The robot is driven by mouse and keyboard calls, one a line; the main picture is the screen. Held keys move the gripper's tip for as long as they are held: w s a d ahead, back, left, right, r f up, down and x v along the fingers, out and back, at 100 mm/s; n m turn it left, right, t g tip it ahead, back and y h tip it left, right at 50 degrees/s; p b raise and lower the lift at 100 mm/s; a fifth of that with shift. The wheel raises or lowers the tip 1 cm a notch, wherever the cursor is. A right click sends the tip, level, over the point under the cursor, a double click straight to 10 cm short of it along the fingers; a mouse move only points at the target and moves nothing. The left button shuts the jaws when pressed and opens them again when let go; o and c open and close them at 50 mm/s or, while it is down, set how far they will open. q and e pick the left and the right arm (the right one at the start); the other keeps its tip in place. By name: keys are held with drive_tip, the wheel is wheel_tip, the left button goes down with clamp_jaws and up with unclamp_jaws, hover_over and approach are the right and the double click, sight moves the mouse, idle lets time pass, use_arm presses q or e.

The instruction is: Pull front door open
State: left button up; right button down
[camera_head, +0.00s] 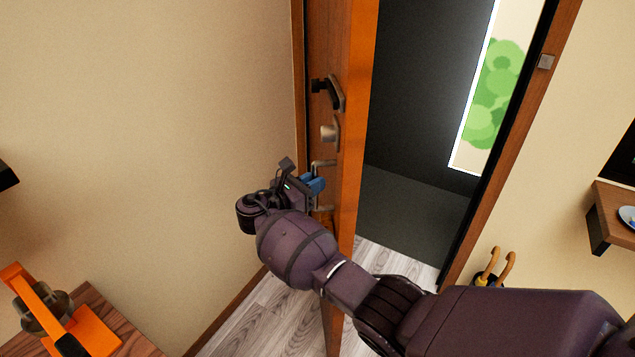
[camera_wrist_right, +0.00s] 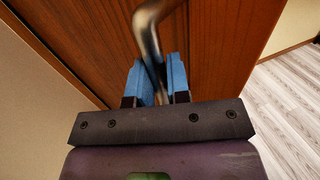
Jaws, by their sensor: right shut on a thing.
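The front door (camera_head: 357,120) is a wooden door standing ajar, with an open gap to its right in the head view. On its left face are a dark lever handle (camera_head: 334,92), a metal lock knob (camera_head: 329,132) and a metal pull handle (camera_head: 322,164) lower down. My right gripper (camera_head: 316,186) is at the pull handle. In the right wrist view its blue fingers (camera_wrist_right: 158,80) are shut around the metal bar of the pull handle (camera_wrist_right: 150,35), against the door's wood (camera_wrist_right: 220,40). My left gripper is not in view.
The doorway opens onto a dark floor (camera_head: 415,215). The door frame (camera_head: 510,150) is at right, with curved umbrella handles (camera_head: 497,268) near its foot. A wooden table (camera_head: 130,335) with an orange object (camera_head: 92,332) is at lower left. A wall shelf (camera_head: 610,215) is at right.

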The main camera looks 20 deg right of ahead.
drive_tip(key=shift+w+a+r, duration=0.25)
drive_tip(key=shift+a, duration=0.2)
drive_tip(key=c, duration=1.4)
unclamp_jaws()
drive_tip(key=o, duration=0.3)
drive_tip(key=shift+w+f, duration=0.15)
drive_tip(key=shift+w, duration=0.05)
drive_tip(key=shift+s, duration=0.1)
